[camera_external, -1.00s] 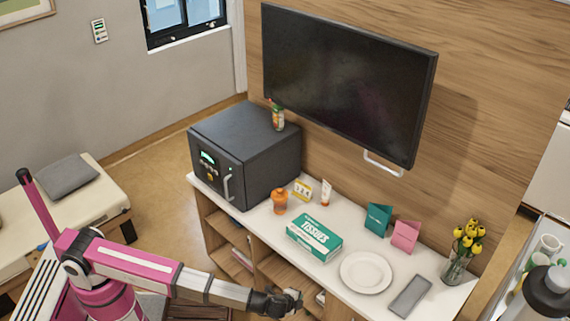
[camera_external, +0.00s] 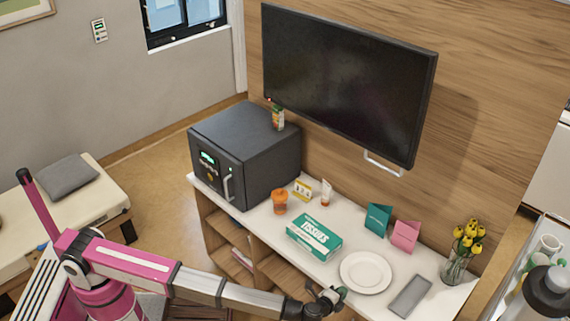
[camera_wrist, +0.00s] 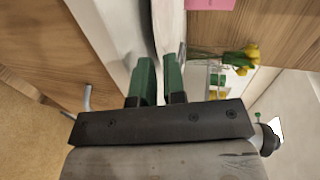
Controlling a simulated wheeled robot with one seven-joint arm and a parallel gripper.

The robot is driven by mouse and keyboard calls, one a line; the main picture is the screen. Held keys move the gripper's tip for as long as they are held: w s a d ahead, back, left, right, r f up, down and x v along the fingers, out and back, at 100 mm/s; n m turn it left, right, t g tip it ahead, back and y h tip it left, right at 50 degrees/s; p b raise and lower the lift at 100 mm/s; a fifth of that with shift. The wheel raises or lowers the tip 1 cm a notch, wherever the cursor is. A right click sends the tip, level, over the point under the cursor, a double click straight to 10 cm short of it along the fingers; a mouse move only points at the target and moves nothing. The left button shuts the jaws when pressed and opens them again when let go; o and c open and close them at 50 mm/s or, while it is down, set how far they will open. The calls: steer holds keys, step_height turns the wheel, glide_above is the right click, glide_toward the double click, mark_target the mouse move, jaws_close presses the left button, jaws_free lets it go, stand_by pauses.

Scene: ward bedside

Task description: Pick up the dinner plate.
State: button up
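The white dinner plate (camera_external: 365,272) lies flat on the white counter, close to its front edge. My gripper (camera_external: 334,297) is low at the front of the counter, just left of and in front of the plate's near rim. In the wrist view, the two green fingers of my gripper (camera_wrist: 159,68) stand apart. Pale, edge-on surfaces show between and beyond them. I cannot tell whether the plate's rim lies between the fingers or touches them.
A tissue box (camera_external: 314,238) stands left of the plate and a grey flat object (camera_external: 410,296) lies to its right. Behind are a teal card (camera_external: 377,220), a pink card (camera_external: 405,235) and a vase of yellow flowers (camera_external: 457,262). The counter (camera_external: 447,288) has little free room around the plate.

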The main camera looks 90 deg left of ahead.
mark_target(350, 286)
steer(key=x, duration=0.5)
jaws_close()
